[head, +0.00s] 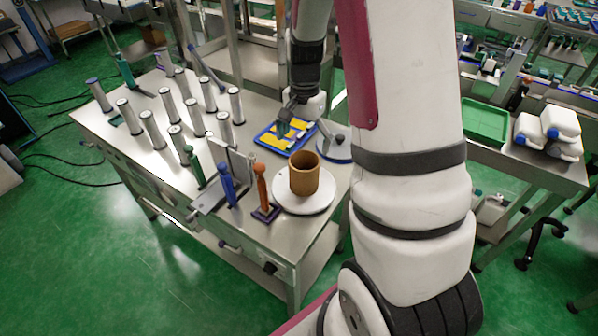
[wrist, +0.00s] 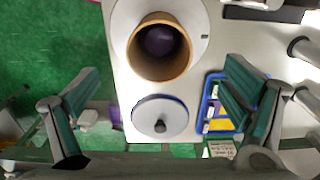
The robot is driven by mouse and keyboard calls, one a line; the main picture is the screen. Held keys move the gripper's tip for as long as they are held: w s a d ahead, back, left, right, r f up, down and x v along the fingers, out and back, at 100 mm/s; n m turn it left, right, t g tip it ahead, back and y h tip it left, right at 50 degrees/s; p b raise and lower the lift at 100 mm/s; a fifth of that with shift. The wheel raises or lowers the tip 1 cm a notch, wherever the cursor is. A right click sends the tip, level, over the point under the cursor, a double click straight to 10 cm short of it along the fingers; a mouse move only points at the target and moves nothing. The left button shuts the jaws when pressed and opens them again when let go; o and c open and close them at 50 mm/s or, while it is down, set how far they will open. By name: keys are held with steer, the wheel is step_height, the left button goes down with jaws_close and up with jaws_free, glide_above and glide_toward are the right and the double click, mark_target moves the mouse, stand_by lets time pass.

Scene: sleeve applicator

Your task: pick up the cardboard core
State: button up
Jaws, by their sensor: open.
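The cardboard core (head: 305,182), a brown open-topped cylinder, stands upright on a round white plate (head: 301,206) near the table's right front corner. In the wrist view the core (wrist: 160,76) shows from above at the top middle, with a dark purplish round shape inside; the white plate (wrist: 121,32) shows around it. My gripper (head: 291,116) is beyond the core in the head view, near a blue tray. In the wrist view my gripper (wrist: 162,72) is open, its green-grey fingers wide apart on either side, with nothing between them held.
A round light disc with a dark knob (wrist: 160,117) lies beside the plate. The blue tray (head: 263,141) holds yellow pieces. Orange (head: 262,187) and blue (head: 226,182) upright handles stand left of the plate. Several metal cylinders (head: 152,128) stand farther left.

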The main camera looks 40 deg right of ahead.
mark_target(304, 159)
step_height(304, 159, down, 7)
steer(key=shift+r, duration=0.2)
steer(key=shift+d+f+p, duration=0.15)
steer(key=shift+f+p, duration=0.55)
steer(key=shift+f, duration=2)
steer(key=c, duration=1.2)
